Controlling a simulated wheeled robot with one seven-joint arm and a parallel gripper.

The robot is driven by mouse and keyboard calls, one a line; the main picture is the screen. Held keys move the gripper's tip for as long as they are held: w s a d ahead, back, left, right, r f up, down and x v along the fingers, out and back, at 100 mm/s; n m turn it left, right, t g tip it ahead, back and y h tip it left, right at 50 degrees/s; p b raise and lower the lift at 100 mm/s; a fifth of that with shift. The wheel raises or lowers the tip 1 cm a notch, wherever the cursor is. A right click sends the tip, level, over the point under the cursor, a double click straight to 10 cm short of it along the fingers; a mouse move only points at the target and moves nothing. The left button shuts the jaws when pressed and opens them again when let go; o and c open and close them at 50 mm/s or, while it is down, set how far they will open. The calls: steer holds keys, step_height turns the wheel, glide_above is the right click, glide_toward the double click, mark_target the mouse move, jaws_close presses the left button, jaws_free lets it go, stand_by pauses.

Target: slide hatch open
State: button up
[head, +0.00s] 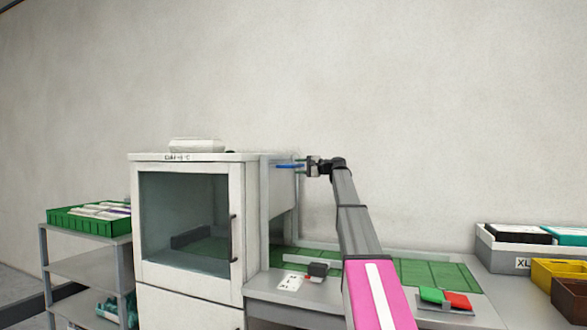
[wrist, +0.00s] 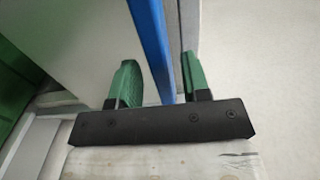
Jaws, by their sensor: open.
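The hatch is at the right side of the white cabinet (head: 190,276), but its panel is seen too edge-on in the head view to tell how far it stands open. A blue handle bar (head: 288,166) shows at the top of that side. My gripper (head: 308,167) is just right of the bar. In the wrist view the blue bar (wrist: 152,42) runs down between the two green fingertips of my gripper (wrist: 160,80), nearer the right one. The fingers are apart and not closed on it. A pale panel (wrist: 85,45) lies left of the bar.
The cabinet's glass front door has a dark handle (head: 233,240). Grey bins (head: 500,255) stand at right, a shelf cart (head: 85,265) at left.

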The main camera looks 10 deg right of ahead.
steer(key=v, duration=0.7)
stand_by(0.3)
